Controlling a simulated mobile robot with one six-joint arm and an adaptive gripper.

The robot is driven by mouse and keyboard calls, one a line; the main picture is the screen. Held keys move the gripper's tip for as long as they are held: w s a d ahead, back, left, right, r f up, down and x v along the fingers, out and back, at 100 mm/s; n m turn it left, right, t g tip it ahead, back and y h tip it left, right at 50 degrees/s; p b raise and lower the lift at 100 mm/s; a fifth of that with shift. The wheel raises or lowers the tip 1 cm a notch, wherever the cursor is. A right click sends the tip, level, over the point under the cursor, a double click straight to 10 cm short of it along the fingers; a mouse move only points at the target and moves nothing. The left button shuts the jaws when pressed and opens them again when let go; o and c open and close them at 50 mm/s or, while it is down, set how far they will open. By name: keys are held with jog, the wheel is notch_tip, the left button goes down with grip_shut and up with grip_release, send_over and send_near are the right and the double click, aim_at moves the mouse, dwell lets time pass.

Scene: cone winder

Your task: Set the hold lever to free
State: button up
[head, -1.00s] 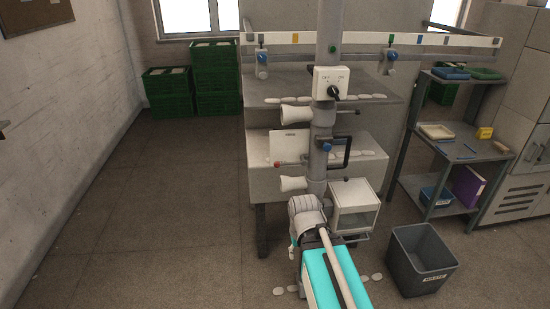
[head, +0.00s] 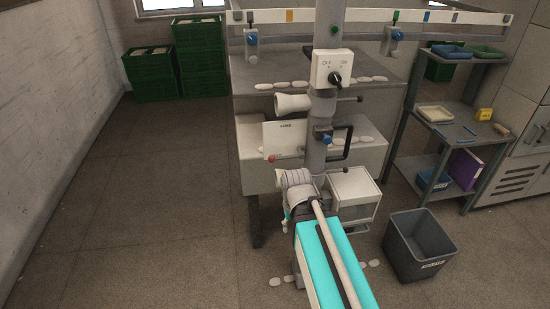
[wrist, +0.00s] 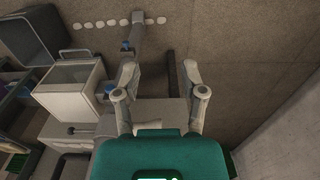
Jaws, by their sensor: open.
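The cone winder's grey post (head: 318,130) stands in the middle of the head view. A thin lever with a red ball tip (head: 272,158) sticks out left under a white panel (head: 285,138); it may be the hold lever, but I read no free mark. A black handle (head: 347,142) is right of the post. My gripper (wrist: 160,72) is open and empty in the wrist view, fingers apart over the floor near the machine's foot. In the head view my arm hides the gripper, below the panel and apart from the red-tipped lever.
An OFF/ON switch box (head: 332,68) is on the post. White cones (head: 292,103) point left. A shelf rack (head: 455,128) stands right. Floor at left is clear.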

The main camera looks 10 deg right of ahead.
jog(key=shift+d, duration=0.25)
jog(key=shift+w+f, duration=0.1)
jog(key=w+d+f+m+t+h+b, duration=0.1)
jog(key=w+f+h+b, duration=0.2)
jog(key=w+h+b, duration=0.3)
jog(key=w+d+f+h+b, duration=0.1)
jog(key=w+f+h+b, duration=0.1)
jog(key=w+h+b, duration=0.35)
jog(key=w+a+r+m+t+h+b, duration=0.1)
jog(key=w+a+r+t+h+b, duration=0.1)
jog(key=w+a+r+h+b, duration=0.1)
jog(key=w+a+r+t+h+b, duration=0.2)
jog(key=w+a+h+b, duration=0.3)
jog(key=w+a, duration=0.5)
jog(key=shift+a+r+m+t+b, duration=0.4)
jog(key=shift+a+t+b, duration=0.35)
jog(key=shift+b, duration=0.45)
jog(key=shift+d, duration=0.1)
